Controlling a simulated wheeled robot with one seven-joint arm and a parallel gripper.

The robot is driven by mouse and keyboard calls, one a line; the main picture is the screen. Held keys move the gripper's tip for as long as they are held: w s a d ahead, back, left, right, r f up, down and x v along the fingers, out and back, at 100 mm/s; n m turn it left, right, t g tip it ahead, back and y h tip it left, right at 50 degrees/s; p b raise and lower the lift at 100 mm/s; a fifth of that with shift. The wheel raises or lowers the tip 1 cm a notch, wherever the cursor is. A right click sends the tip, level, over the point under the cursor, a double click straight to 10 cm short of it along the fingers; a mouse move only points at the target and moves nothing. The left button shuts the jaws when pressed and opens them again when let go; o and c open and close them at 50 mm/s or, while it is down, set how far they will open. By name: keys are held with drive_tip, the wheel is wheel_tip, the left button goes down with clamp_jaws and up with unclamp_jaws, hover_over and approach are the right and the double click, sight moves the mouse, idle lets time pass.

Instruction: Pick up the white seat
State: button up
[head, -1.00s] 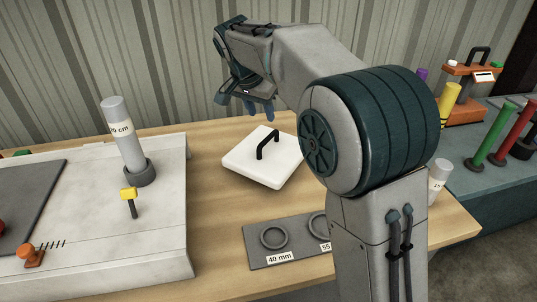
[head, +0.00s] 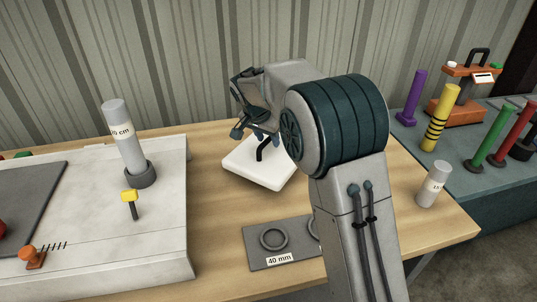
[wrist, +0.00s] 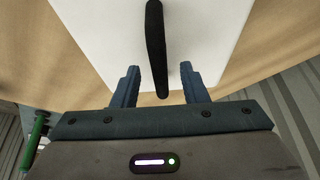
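The white seat (head: 250,172) is a flat white square slab with a black bar handle (head: 264,151) on top. It lies on the wooden table in the head view, its right part hidden behind my arm. My gripper (head: 256,137) is just above the seat, near the handle. In the wrist view the white seat (wrist: 205,35) lies beyond the blue fingers of my gripper (wrist: 160,67). The fingers are apart, with the black handle (wrist: 155,45) between them in the picture and a gap on each side. I cannot tell whether they are down at the handle's height.
A grey plate with rings (head: 255,255), labelled 40 mm, lies in front of the seat. A pale raised board (head: 165,235) stands left, with a labelled cylinder (head: 124,140) in a dark holder. Another cylinder (head: 434,184) stands right. Bare wood (head: 208,190) lies between board and seat.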

drive_tip(key=shift+x, duration=0.75)
clamp_jaws()
drive_tip(key=shift+w+r, duration=0.1)
drive_tip(key=shift+r, duration=0.05)
idle(0.7)
